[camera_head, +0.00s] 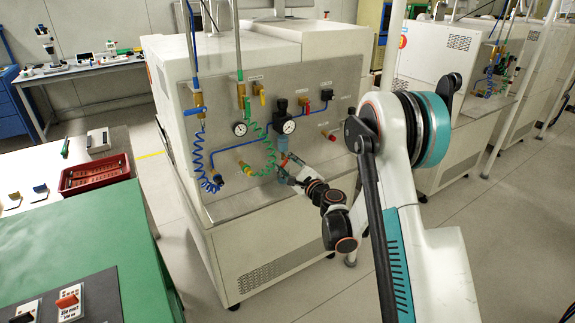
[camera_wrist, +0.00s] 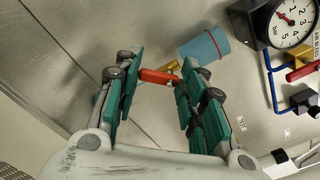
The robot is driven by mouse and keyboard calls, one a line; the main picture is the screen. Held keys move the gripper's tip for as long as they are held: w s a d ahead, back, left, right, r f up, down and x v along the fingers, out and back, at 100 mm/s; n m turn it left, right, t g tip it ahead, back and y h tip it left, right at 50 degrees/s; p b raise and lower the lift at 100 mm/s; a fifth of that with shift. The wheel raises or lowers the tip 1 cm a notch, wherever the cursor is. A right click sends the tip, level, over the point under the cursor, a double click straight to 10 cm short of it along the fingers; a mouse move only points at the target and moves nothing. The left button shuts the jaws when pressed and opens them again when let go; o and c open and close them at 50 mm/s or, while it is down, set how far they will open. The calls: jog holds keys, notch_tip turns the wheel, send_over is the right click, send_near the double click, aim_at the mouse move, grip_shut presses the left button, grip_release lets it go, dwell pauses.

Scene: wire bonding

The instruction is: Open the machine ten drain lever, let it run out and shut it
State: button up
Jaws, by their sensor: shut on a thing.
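The drain lever is a small red handle (camera_wrist: 158,77) on a brass fitting (camera_wrist: 169,66) below the blue filter bowl (camera_wrist: 204,48). In the wrist view my gripper (camera_wrist: 154,82) has one green-padded finger on each side of the lever, closed on it. The lever's far end lies against the left finger, and the right finger partly covers the end near the fitting. In the head view my gripper (camera_head: 290,179) is at the machine's front panel, just under the filter bowl (camera_head: 282,144), and mostly hides the lever. I see no water running.
The steel panel (camera_head: 340,98) carries a round gauge (camera_head: 289,127), other red and yellow valve handles, and blue (camera_head: 199,150) and green coiled hoses close to my gripper. The floor between is open.

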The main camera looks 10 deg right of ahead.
jog(key=n, duration=0.4)
jog(key=shift+d+f+n, duration=0.15)
jog(key=shift+f+n, duration=0.15)
jog(key=shift+d+f+n, duration=0.15)
jog(key=shift+n, duration=1.75)
jog(key=o, duration=1.1)
jog(key=v, duration=0.7)
jog(key=shift+s+d, duration=0.1)
jog(key=shift+s, duration=0.05)
